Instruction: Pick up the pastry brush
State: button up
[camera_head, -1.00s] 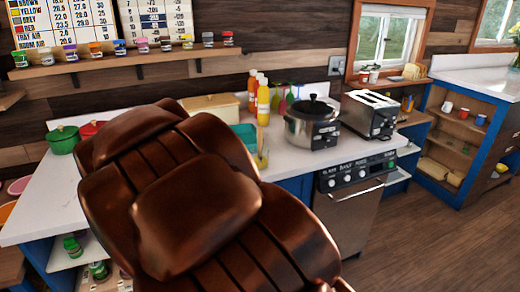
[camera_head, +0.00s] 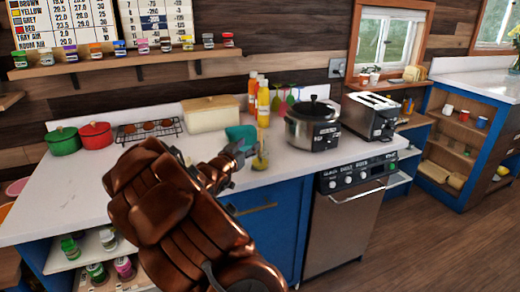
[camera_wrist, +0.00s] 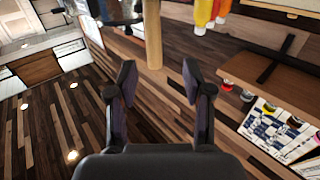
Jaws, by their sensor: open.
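The pastry brush shows as a pale wooden handle (camera_wrist: 153,35) in the wrist view, coming down from the top edge between my two fingers. Its free end lies near the fingertips, with no finger clearly touching it. In the head view the handle (camera_head: 261,141) stands up from a small glass jar (camera_head: 261,162) with something yellowish in it, near the counter's front edge. The bristle end is not clearly visible. My gripper (camera_wrist: 158,76) is open, with a finger on either side of the handle's line. In the head view my gripper (camera_head: 238,152) is just left of the jar.
A steel cooker (camera_head: 311,128) and a toaster (camera_head: 371,115) stand to the right. Bottles (camera_head: 263,105) and a teal item (camera_head: 243,134) are behind the jar. A bread box (camera_head: 211,114), egg rack (camera_head: 150,130) and pots (camera_head: 95,136) line the back. The left counter front is clear.

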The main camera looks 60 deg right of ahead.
aim_at(259, 139)
jog(key=shift+s+d+f+p, duration=0.1)
jog(key=shift+d+p, duration=0.3)
jog(key=shift+d, duration=0.95)
jog(key=shift+s+d+p, duration=0.1)
jog(key=shift+d+p, duration=0.25)
jog(key=shift+d, duration=0.95)
jog(key=shift+w+d+f+p, duration=0.1)
jog(key=shift+w+d+p, duration=0.05)
jog(key=shift+d, duration=0.45)
jog(key=shift+w+d+p, duration=0.1)
jog(key=shift+d+p, duration=0.05)
jog(key=shift+d, duration=0.4)
jog(key=shift+c, duration=0.4)
grip_shut()
